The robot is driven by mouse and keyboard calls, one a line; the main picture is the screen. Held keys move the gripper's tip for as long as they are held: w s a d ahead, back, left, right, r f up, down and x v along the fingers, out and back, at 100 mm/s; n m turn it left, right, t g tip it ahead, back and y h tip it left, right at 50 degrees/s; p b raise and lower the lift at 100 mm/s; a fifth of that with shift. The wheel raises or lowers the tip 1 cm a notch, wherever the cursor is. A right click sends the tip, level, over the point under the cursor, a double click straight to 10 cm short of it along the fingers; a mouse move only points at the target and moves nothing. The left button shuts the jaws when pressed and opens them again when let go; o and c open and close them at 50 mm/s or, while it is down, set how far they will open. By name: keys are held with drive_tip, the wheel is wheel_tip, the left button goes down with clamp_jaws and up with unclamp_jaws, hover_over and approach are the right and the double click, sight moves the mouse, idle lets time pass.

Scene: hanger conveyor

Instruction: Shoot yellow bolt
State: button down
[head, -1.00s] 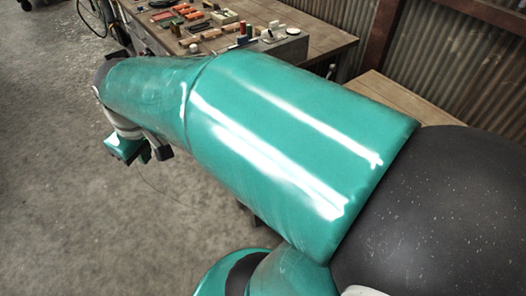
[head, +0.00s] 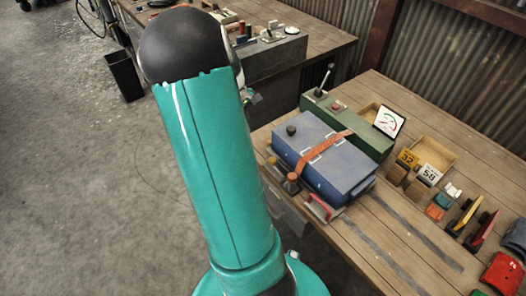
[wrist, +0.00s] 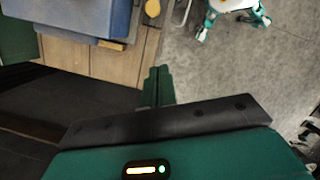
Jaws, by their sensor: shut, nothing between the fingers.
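In the head view a yellow bar with a dark part (head: 465,214) stands on the right of the wooden bench; it looks like the yellow bolt, but its details are too small to make out. A similar red one (head: 482,231) stands right beside it. My gripper (wrist: 157,85) is shut and empty in the wrist view, its fingertips over the bench edge beside the floor. In the head view my arm hides most of the gripper. The gripper is well to the left of the yellow bar. The yellow bar does not show in the wrist view.
A blue case (head: 322,155) with an orange strap and a green box (head: 347,122) with a lever stand on the bench (head: 375,245). Number tags, small blocks and a red object (head: 503,272) lie at the right. A black bin (head: 125,76) stands on open floor.

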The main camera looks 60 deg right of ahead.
drive_tip(key=s+f, duration=0.1)
drive_tip(key=f, duration=0.2)
drive_tip(key=s+f, duration=0.2)
drive_tip(key=f, duration=0.1)
drive_tip(key=s+f, duration=0.2)
drive_tip(key=f, duration=0.2)
drive_tip(key=shift+s, duration=0.65)
drive_tip(key=s, duration=0.1)
drive_tip(key=s+a, duration=0.1)
drive_tip(key=s, duration=0.1)
drive_tip(key=s+a, duration=0.1)
drive_tip(key=shift+s+a, duration=0.2)
drive_tip(key=shift+s, duration=0.05)
